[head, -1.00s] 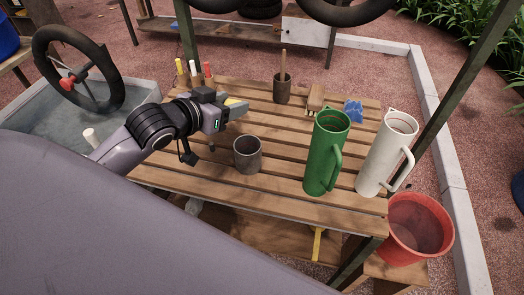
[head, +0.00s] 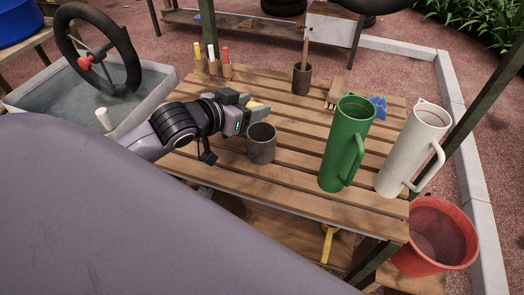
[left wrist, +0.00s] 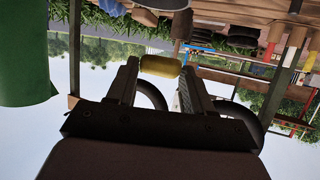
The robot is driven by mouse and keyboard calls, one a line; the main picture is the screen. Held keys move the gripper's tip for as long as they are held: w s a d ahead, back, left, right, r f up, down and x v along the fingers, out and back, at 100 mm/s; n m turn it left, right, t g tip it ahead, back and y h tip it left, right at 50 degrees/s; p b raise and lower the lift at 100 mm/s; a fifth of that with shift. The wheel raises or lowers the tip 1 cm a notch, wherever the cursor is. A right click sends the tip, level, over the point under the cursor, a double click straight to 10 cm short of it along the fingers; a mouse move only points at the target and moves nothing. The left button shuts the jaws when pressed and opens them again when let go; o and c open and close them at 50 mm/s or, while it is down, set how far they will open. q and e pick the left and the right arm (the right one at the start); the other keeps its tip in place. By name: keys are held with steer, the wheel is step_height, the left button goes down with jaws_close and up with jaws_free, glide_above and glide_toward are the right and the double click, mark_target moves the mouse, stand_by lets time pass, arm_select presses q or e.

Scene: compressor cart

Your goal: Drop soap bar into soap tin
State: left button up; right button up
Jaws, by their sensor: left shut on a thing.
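The yellow soap bar (head: 257,105) is held between the fingertips of my left gripper (head: 254,103). It also shows in the left wrist view (left wrist: 160,66), gripped across by both fingers. The soap tin, a grey open-topped cup (head: 262,146), stands upright on the slatted wooden table. In the head view the soap appears just above and behind the tin's rim, outside its opening. The gripper partly hides the soap there. My right gripper is not in view.
A green pitcher (head: 346,145) and a white pitcher (head: 413,150) stand right of the tin. A brown cup with a stick (head: 302,78), a brush (head: 336,93) and several markers (head: 212,60) are at the back. A red bucket (head: 436,235) is beside the table (head: 290,195).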

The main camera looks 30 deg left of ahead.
arm_select(q)
steer(key=shift+f, duration=0.2)
steer(key=o, duration=1.4)
steer(key=shift+s, duration=0.15)
steer(key=shift+v, duration=3.45)
